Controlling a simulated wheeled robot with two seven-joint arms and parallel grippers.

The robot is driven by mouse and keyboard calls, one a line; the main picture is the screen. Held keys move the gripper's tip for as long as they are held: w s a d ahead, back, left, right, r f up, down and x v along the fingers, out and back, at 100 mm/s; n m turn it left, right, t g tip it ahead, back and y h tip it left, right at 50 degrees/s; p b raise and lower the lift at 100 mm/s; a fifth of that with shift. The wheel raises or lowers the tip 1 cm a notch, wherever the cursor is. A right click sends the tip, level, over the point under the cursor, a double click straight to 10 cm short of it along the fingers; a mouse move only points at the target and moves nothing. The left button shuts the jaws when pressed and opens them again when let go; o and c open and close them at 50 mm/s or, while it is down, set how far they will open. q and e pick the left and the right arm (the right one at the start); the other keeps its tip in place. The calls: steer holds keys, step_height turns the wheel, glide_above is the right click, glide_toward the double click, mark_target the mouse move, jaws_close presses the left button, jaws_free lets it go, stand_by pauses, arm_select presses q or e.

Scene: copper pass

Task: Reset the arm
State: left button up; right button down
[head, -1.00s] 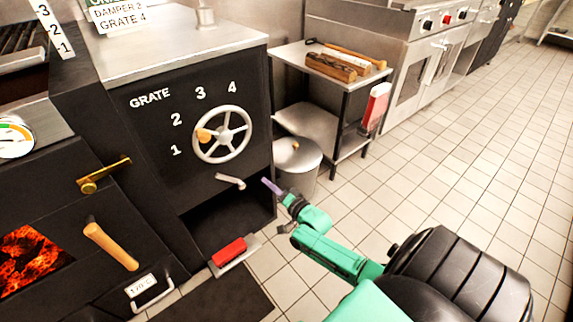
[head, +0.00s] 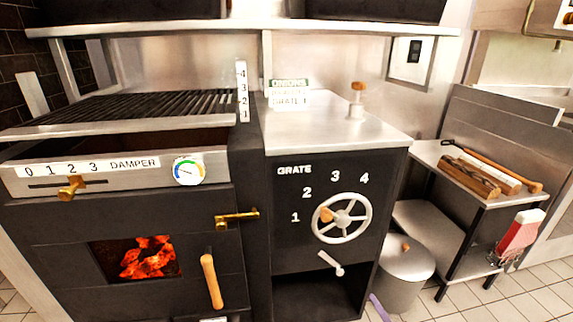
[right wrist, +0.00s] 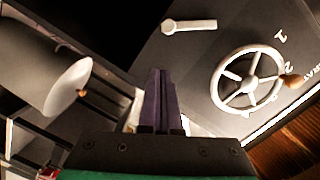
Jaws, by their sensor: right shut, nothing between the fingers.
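My right gripper shows as a purple fingertip (head: 378,307) at the bottom edge of the head view, beside the black grate cabinet and in front of the grey bin; the rest of that arm is out of that view. In the right wrist view the two purple fingers (right wrist: 162,100) lie together, shut and empty. The spoked grate handwheel (head: 341,218) with its orange knob near 1 stands to the fingers' right in the wrist view (right wrist: 247,82), apart from them. The small white lever (head: 331,262) sits below the wheel. My left gripper is in neither view.
A grey lidded bin (head: 405,270) and a side table (head: 425,153) with wood pieces stand right of the cabinet. The oven with glowing coals (head: 150,258), an orange handle (head: 211,281) and a brass latch (head: 238,217) is at left. Tiled floor (head: 520,297) shows at lower right.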

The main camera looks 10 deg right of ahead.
steer(key=s+a+f+n+g, duration=0.45)
steer(key=s+f+g, duration=0.2)
steer(key=f, duration=0.25)
steer(key=s+a+f+n+g, duration=0.4)
steer(key=s+f+n+g, duration=0.1)
steer(key=s+f, duration=0.25)
steer(key=s+a+f+n+g, duration=0.2)
steer(key=s+f+n+g, duration=0.1)
steer(key=s, duration=0.3)
arm_select(q)
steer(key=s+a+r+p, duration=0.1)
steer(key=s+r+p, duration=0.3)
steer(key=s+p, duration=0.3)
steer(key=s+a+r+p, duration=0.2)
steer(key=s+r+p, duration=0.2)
steer(key=p, duration=1.1)
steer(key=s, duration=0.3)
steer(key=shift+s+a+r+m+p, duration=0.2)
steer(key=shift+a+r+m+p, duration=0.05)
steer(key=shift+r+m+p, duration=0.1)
arm_select(e)
steer(key=s+d+r, duration=0.2)
steer(key=s+r, duration=0.2)
steer(key=s, duration=0.4)
steer(key=s+d+r+n+g+h, duration=0.1)
steer(key=s+r, duration=0.3)
steer(key=s, duration=0.4)
steer(key=shift+d+r, duration=0.4)
steer(key=shift+d, duration=0.05)
